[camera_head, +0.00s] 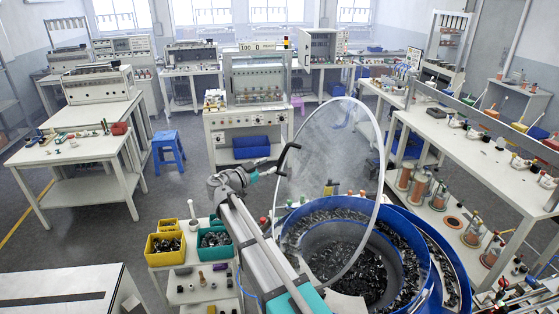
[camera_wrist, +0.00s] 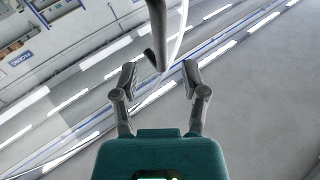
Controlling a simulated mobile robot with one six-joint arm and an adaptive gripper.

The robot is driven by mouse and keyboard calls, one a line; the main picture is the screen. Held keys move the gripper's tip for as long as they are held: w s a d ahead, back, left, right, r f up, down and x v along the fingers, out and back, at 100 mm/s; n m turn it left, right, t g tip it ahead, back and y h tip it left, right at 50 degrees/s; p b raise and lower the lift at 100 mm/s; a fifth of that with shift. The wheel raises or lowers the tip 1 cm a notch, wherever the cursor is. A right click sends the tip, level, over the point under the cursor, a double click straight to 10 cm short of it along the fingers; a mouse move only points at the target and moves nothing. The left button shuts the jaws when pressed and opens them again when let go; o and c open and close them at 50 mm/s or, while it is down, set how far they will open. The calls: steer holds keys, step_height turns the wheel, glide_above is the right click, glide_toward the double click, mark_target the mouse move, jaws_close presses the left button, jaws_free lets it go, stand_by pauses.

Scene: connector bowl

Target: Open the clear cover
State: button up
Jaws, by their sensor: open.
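The clear cover (camera_head: 335,175) is a large transparent disc with a pale rim. It stands steeply tilted up over the blue connector bowl (camera_head: 418,225), which holds many dark connectors. A dark curved handle (camera_head: 284,156) sits at the cover's left edge. In the wrist view the handle (camera_wrist: 156,30) comes down from the top, beside the cover's pale rim (camera_wrist: 179,38). My gripper (camera_head: 275,170) is at the handle's lower end. In the wrist view my gripper (camera_wrist: 160,78) has its fingers spread, with the handle's end between or just beyond the tips; contact cannot be told.
A yellow bin (camera_head: 165,248) and a green bin (camera_head: 214,240) of parts stand on a small table left of my arm. A long white bench (camera_head: 470,165) with spools and tools runs along the right. Open floor lies at left, near a blue stool (camera_head: 168,150).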

mark_target(281, 159)
steer(key=shift+x, duration=3.2)
steer(key=shift+c, duration=0.2)
jaws_close()
